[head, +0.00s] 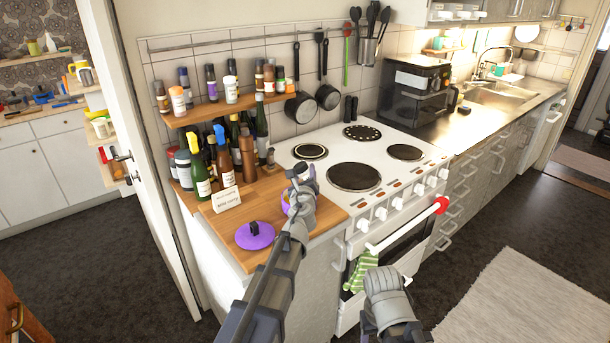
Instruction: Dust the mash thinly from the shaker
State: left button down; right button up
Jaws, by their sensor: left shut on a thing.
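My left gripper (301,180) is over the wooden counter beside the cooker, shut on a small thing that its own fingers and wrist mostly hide. I cannot make out whether this is the shaker. A purple vessel (285,202) shows in part behind the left gripper; its contents are hidden, and no mash can be seen. A round purple lid (255,236) with a dark knob lies on the counter to its left. My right gripper (384,282) is low in front of the oven, and its fingers cannot be made out.
A small white sign (226,199) stands on the wooden counter (228,224) before several bottles. A spice shelf (205,112) hangs above. The white cooker (372,150) has bare hotplates. A green striped towel (361,272) hangs on the oven rail, near my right gripper.

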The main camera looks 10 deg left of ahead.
aim_at(298, 165)
pick_arm(q)
jog(key=shift+a+m, duration=0.3)
jog(key=shift+m, duration=0.6)
jog(key=shift+s+a+f+m+b, duration=0.15)
jog(key=shift+a+m+b, duration=0.2)
jog(key=shift+m, duration=0.55)
jog(key=shift+w+a+f+m+b, duration=0.1)
jog(key=shift+a+m+b, duration=0.25)
jog(key=shift+m, duration=0.55)
jog(key=shift+d+t, duration=0.15)
jog(key=shift+t, duration=0.15)
jog(key=shift+r, duration=0.2)
notch_tip(298, 165, up, 4)
jog(key=p, duration=0.4)
jog(key=shift+r+p, duration=0.2)
jog(key=shift+p, duration=0.15)
jog(key=shift+f, duration=0.1)
